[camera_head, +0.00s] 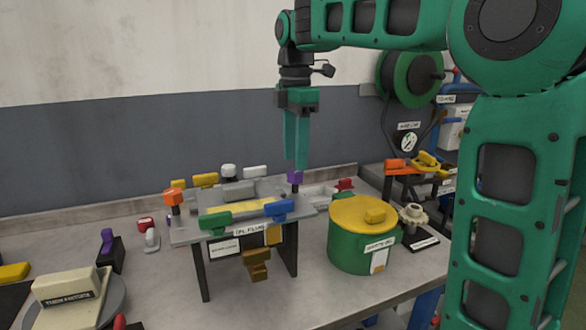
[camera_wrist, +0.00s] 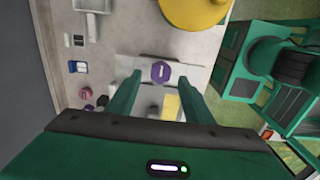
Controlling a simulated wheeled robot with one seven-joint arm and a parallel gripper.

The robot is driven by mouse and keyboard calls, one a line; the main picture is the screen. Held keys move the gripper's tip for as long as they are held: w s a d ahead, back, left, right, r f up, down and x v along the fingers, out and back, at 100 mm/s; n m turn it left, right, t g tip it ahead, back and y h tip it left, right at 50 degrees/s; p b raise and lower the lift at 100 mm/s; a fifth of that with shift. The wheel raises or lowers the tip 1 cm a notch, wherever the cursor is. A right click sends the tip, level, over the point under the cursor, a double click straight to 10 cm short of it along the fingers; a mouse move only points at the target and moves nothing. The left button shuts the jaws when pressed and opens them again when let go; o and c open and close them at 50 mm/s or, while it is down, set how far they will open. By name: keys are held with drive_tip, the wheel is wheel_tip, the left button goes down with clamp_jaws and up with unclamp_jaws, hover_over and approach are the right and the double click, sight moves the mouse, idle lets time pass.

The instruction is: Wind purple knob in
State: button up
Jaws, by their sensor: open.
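The purple knob (camera_head: 295,177) stands at the back right corner of a raised grey plate (camera_head: 185,233). In the wrist view the knob (camera_wrist: 161,71) is a purple hexagon with a pale mark on its top, seen between my fingertips. My gripper (camera_head: 297,164) points straight down over the knob, with its green fingers close to the knob's top. In the wrist view my gripper (camera_wrist: 162,78) is open, with a finger on each side of the knob and nothing held. I cannot tell whether the fingertips are level with the knob or above it.
The plate also carries an orange knob (camera_head: 173,197), a green handle (camera_head: 215,220) and a blue handle (camera_head: 279,208). A green pot with a yellow lid (camera_head: 360,212) stands close on the right. A purple lever (camera_head: 107,238) stands apart at left.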

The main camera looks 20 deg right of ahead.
sight(295, 171)
drive_tip(key=shift+f, duration=1.95)
drive_tip(key=shift+c, duration=0.4)
drive_tip(key=c, duration=1)
drive_tip(key=shift+o, duration=0.2)
